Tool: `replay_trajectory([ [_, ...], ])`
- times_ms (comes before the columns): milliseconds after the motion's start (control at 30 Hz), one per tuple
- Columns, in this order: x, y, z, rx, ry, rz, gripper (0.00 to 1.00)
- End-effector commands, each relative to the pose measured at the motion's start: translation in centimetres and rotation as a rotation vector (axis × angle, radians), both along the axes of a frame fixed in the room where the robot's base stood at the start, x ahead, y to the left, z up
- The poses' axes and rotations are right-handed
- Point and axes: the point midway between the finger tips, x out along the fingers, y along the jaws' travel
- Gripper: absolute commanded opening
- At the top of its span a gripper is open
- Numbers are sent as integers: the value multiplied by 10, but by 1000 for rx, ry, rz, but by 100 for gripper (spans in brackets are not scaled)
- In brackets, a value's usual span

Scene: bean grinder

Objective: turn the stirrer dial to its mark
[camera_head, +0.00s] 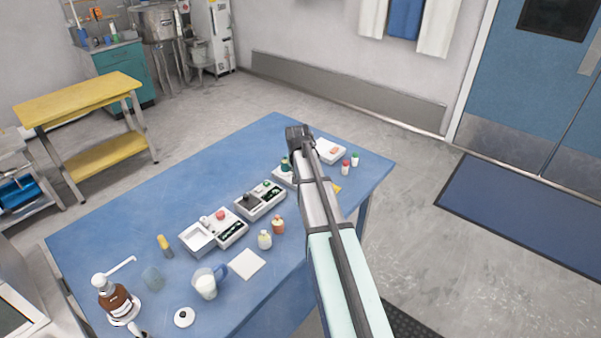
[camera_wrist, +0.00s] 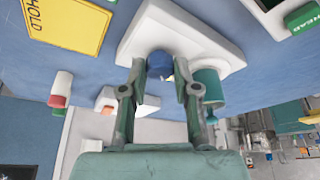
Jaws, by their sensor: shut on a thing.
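The stirrer is a white base (camera_wrist: 145,35) with a blue dial (camera_wrist: 160,64) on its face, and a teal cylinder (camera_wrist: 207,86) stands beside the dial on the right in the wrist view. My gripper (camera_wrist: 159,68) is shut on the blue dial, with one finger on each side of it. The dial's mark and its pointer cannot be made out. In the head view, the white base (camera_head: 281,177) and the teal cylinder (camera_head: 285,164) show partly at the left of my arm. My arm hides the dial and fingertips there.
A yellow card (camera_wrist: 65,24) lies near the base. Small bottles (camera_head: 346,167) and a white device (camera_head: 330,151) are to the right of my arm. Switch boxes (camera_head: 260,201), bottles (camera_head: 265,240) and a jug (camera_head: 206,284) stand to the left on the blue table (camera_head: 130,225).

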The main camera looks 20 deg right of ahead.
Motion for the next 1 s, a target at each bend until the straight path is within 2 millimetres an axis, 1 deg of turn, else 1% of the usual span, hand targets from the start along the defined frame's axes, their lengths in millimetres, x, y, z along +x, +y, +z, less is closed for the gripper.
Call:
replay_trajectory([
  [500,0,0,-1,2,1,-26,0],
  [533,0,0,-1,1,1,-25,37],
  [567,0,0,-1,1,1,-25,48],
  [600,0,0,-1,1,1,-25,56],
  [867,0,0,0,1,1,-25,56],
  [1000,-2,1,5,0,0,-25,56],
])
